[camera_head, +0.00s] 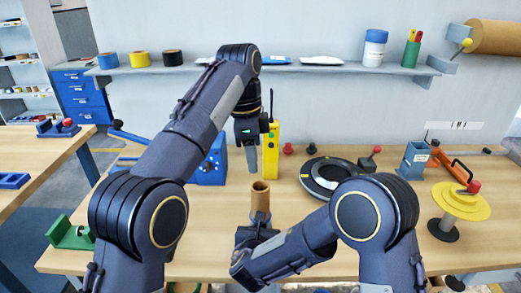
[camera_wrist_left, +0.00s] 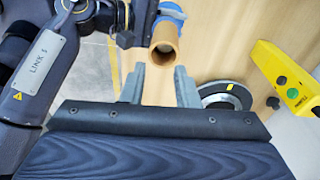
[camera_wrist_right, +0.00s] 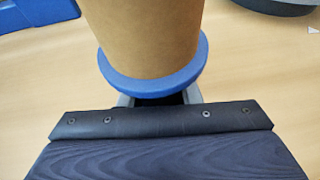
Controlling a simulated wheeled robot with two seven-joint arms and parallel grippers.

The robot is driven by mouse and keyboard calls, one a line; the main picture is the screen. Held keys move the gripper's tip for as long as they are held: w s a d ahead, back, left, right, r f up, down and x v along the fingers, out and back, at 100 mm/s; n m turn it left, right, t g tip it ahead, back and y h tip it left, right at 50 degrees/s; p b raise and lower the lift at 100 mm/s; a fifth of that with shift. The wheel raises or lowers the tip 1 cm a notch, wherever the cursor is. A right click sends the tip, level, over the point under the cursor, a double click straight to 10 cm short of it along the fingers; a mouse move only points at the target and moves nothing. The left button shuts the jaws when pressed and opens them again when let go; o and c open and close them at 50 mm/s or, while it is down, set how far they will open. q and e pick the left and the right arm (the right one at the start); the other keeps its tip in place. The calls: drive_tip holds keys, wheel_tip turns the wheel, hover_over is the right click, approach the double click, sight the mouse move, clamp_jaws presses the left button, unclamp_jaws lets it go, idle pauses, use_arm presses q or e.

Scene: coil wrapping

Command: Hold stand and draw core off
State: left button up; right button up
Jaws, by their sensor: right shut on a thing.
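The brown cardboard core (camera_head: 260,199) stands upright on the blue stand (camera_head: 260,216) at the table's front middle. My right gripper (camera_wrist_right: 158,100) is shut on the stand, just below its blue flange (camera_wrist_right: 155,84); the core (camera_wrist_right: 145,35) rises above it. My left gripper (camera_head: 251,160) points down behind and above the core, touching nothing. In the left wrist view its two fingers (camera_wrist_left: 160,86) are apart with bare table between them. The core's open end (camera_wrist_left: 165,42) shows beyond the fingers there. The lower stand is hidden by my right gripper.
A yellow device (camera_head: 271,150) stands close to the right of my left gripper, with a blue machine (camera_head: 211,165) on its left. A black round plate (camera_head: 330,175) lies to the right. A yellow disc stand (camera_head: 460,203) is at the far right.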

sight(260, 201)
use_arm(q)
drive_tip(key=shift+s+d+r+y, duration=0.6)
drive_tip(key=shift+s+d, duration=0.2)
drive_tip(key=shift+s, duration=0.1)
drive_tip(key=shift+d+f+t, duration=0.1)
drive_tip(key=shift+f+t, duration=0.2)
drive_tip(key=shift+f, duration=0.3)
wheel_tip(260, 201, down, 9)
drive_tip(key=shift+f, duration=0.1)
clamp_jaws()
